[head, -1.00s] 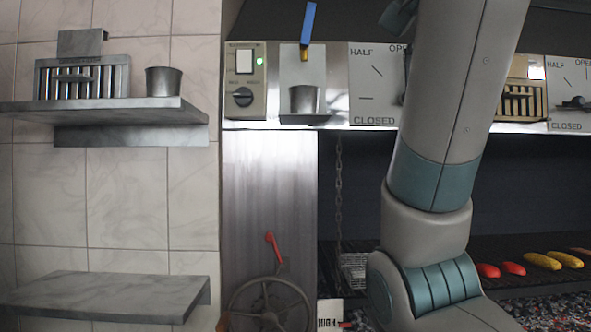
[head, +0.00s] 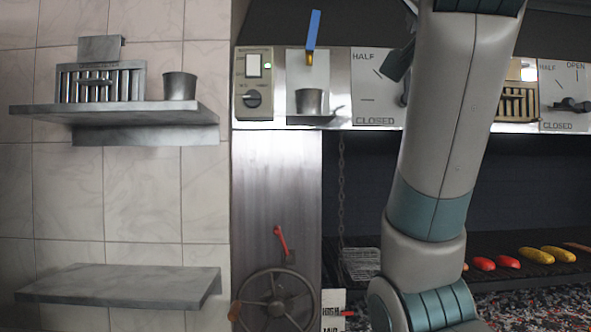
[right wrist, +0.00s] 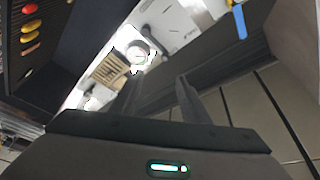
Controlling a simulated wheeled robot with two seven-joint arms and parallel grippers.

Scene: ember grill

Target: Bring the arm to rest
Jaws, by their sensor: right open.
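My right arm (head: 447,130) crosses the right half of the head view from top to bottom, in front of the grill. Its gripper is outside the head view. In the right wrist view my right gripper (right wrist: 158,88) has its two fingers apart with nothing between them, and it is clear of the grill panel behind. My left arm and gripper are in neither view.
A metal cup (head: 180,86) stands on the upper shelf (head: 120,112); the lower shelf (head: 120,284) is bare. Another cup (head: 308,101) sits under the blue-handled tap (head: 313,32). A handwheel (head: 275,301) is below. Red and yellow food (head: 535,255) lies on the grill.

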